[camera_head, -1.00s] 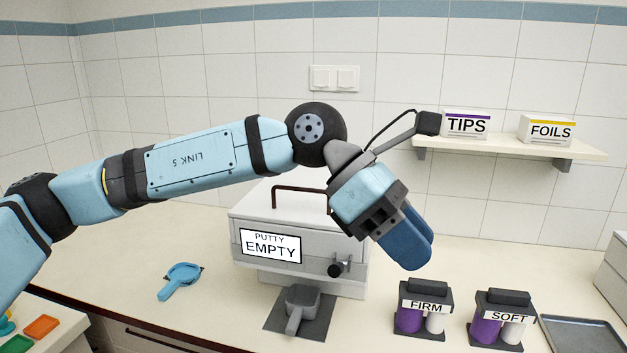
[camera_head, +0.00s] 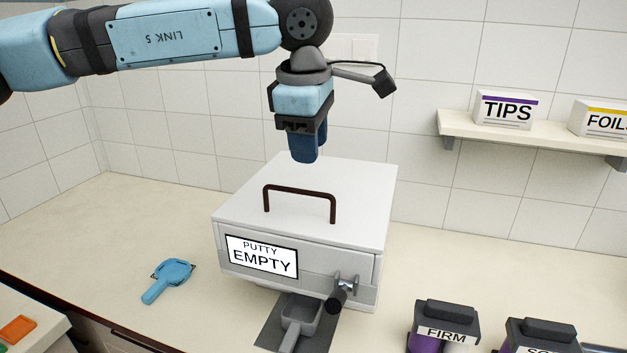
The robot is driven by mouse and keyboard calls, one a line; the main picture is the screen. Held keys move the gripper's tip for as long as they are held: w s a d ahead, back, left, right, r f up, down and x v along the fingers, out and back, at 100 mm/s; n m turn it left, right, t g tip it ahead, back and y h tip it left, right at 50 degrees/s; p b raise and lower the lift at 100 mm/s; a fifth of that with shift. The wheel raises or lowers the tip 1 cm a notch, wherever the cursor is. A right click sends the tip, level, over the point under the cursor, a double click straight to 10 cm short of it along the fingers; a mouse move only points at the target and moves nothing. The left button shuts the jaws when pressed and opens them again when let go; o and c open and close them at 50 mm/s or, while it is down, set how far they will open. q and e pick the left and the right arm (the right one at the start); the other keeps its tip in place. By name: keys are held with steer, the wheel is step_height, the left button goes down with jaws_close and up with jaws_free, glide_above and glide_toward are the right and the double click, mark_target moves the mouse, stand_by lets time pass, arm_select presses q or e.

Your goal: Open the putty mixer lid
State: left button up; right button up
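The putty mixer (camera_head: 235,282) is a white box on the counter with a label reading "PUTTY EMPTY". Its flat lid (camera_head: 358,190) is down, with a dark brown bar handle (camera_head: 300,190) on top. A metal latch with a dark knob (camera_head: 338,298) sits at the front right edge. My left gripper (camera_head: 305,160) points down above the back part of the lid, behind and above the handle, apart from it. Its blue fingers overlap in this view, so their opening cannot be judged. My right gripper is not in view.
A grey scoop (camera_head: 300,317) rests on a dark mat in front of the mixer. A blue tool (camera_head: 169,277) lies on the counter at left. FIRM (camera_head: 446,325) and SOFT containers stand at front right. A shelf (camera_head: 550,137) with boxes is on the right wall.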

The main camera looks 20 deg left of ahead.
mark_target(313, 193)
arm_select(q)
steer(key=f, duration=0.2)
steer(key=w+f, duration=0.1)
steer(key=f, duration=0.4)
steer(key=shift+w+f, duration=0.3)
steer(key=shift+f, duration=0.05)
steer(key=shift+c, duration=0.5)
jaws_close()
